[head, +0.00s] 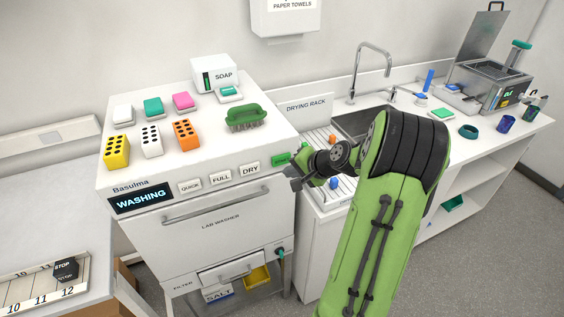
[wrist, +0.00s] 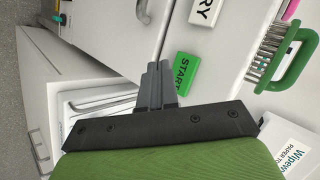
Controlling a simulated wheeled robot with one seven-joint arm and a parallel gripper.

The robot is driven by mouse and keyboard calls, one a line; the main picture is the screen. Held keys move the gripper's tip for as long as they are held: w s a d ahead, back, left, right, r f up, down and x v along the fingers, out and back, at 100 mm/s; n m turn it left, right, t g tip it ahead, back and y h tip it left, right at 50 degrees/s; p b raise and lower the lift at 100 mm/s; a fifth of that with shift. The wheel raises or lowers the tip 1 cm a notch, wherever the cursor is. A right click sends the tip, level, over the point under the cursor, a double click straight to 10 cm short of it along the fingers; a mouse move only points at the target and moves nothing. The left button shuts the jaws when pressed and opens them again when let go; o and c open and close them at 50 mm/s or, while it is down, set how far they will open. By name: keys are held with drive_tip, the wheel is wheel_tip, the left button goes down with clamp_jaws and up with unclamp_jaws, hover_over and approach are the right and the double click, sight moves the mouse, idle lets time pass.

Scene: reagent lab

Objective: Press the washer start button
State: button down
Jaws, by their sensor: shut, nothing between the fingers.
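The lab washer (head: 221,222) stands at the left, and its dark display (head: 141,198) reads "WASHING". Its green start button (head: 281,159) is at the right end of the button row. In the wrist view the button (wrist: 185,74) reads "START". My gripper (head: 289,172) is in front of the washer's right edge, just below the button in the head view. In the wrist view my gripper (wrist: 158,67) is shut and empty, with its fingertips close beside the button. I cannot tell whether they touch it. My wrist hides part of the area beside the washer.
The QUICK (head: 190,186), FULL (head: 221,177) and DRY (head: 250,169) buttons sit left of the start button. A door handle (head: 216,206) runs below them. A green brush (head: 246,117) and several coloured blocks lie on the washer top. A drying rack (head: 321,150) and sink stand to the right.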

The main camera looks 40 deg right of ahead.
drive_tip(key=s, duration=0.1)
drive_tip(key=s+a, duration=0.1)
drive_tip(key=s, duration=0.1)
drive_tip(key=shift+s+b, duration=0.2)
drive_tip(key=shift+b, duration=0.15)
idle(0.5)
